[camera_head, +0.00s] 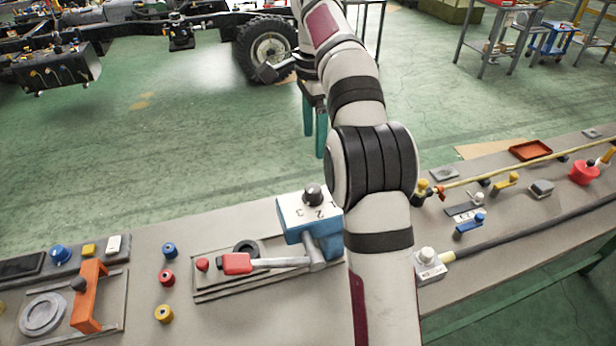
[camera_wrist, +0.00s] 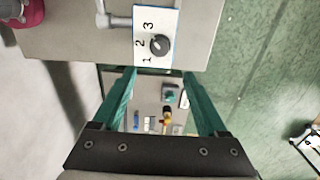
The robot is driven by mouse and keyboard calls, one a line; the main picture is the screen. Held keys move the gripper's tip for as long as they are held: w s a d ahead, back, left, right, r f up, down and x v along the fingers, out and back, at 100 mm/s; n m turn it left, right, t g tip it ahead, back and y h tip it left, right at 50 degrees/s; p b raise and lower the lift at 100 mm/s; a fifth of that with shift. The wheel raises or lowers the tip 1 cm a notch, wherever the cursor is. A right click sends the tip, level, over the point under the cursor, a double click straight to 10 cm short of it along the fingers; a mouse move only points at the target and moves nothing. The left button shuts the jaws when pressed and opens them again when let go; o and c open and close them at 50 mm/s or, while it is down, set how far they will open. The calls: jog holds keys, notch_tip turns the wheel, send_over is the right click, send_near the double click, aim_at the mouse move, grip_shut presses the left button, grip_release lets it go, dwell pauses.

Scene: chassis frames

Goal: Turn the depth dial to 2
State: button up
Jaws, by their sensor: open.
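The depth dial (camera_head: 313,194) is a dark round knob on the white top of a blue box (camera_head: 291,219), with numbers 1, 2 and 3 beside it. In the wrist view the dial (camera_wrist: 159,45) sits just beyond the fingertips, nearest the 2; its pointer is too small to read surely. My gripper (camera_head: 314,140) has two teal fingers pointing down, behind and above the dial in the head view. In the wrist view my gripper (camera_wrist: 159,76) is open and empty, its fingertips apart from the dial.
A red-handled lever (camera_head: 237,263) lies left of the blue box. Red, blue and yellow buttons (camera_head: 167,277) and an orange handle (camera_head: 88,295) stand further left. A yellow rod (camera_head: 520,164), a black cable (camera_head: 530,229) and several small parts lie at right.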

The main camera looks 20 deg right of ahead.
aim_at(313, 188)
notch_tip(313, 188, down, 14)
jog(key=shift+r, duration=0.15)
grip_shut()
dwell(0.3)
